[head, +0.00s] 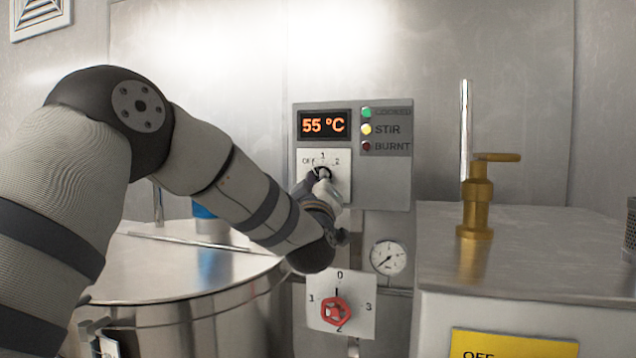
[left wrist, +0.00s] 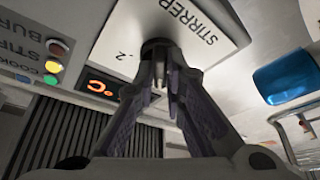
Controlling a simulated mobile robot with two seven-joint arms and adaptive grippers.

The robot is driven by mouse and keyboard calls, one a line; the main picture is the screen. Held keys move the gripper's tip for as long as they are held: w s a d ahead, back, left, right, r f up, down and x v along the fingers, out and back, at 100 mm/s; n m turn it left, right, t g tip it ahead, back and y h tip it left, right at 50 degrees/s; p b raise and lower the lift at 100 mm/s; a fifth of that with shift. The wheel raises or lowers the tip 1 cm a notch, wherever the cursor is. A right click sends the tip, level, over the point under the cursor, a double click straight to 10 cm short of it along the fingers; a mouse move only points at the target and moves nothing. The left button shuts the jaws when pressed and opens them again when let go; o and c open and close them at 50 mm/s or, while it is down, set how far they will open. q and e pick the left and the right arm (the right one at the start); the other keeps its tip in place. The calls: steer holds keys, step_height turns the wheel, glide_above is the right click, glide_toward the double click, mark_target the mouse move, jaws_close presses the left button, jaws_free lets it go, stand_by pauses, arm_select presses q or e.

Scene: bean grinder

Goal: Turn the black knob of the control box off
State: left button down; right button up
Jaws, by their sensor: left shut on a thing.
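The grey control box (head: 385,182) is on the back wall in the middle of the head view. Its display (head: 324,125) reads 55 °C. Its white dial plate shows OFF, 1 and 2. The black knob (head: 322,172) is on this plate, partly hidden by my left gripper (head: 325,186); its exact setting cannot be told. In the left wrist view, the fingers of my left gripper (left wrist: 162,72) are closed on the sides of the black knob (left wrist: 157,44), below the STIRRER label. My right gripper is not in view.
A red valve knob (head: 336,311) with a numbered plate and a round gauge (head: 388,257) sit below the box. A large metal vat (head: 190,270) stands at left. A brass valve (head: 477,200) stands on the metal-topped unit at right. A blue cylinder (left wrist: 288,77) shows in the wrist view.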

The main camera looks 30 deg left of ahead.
arm_select(q)
steer(key=shift+n+y, duration=0.3)
steer(key=shift+n, duration=0.4)
steer(key=shift+g, duration=0.3)
steer(key=c, duration=1.7)
jaws_free()
steer(key=shift+o, duration=0.2)
steer(key=shift+d, duration=0.1)
steer(key=v, duration=1.2)
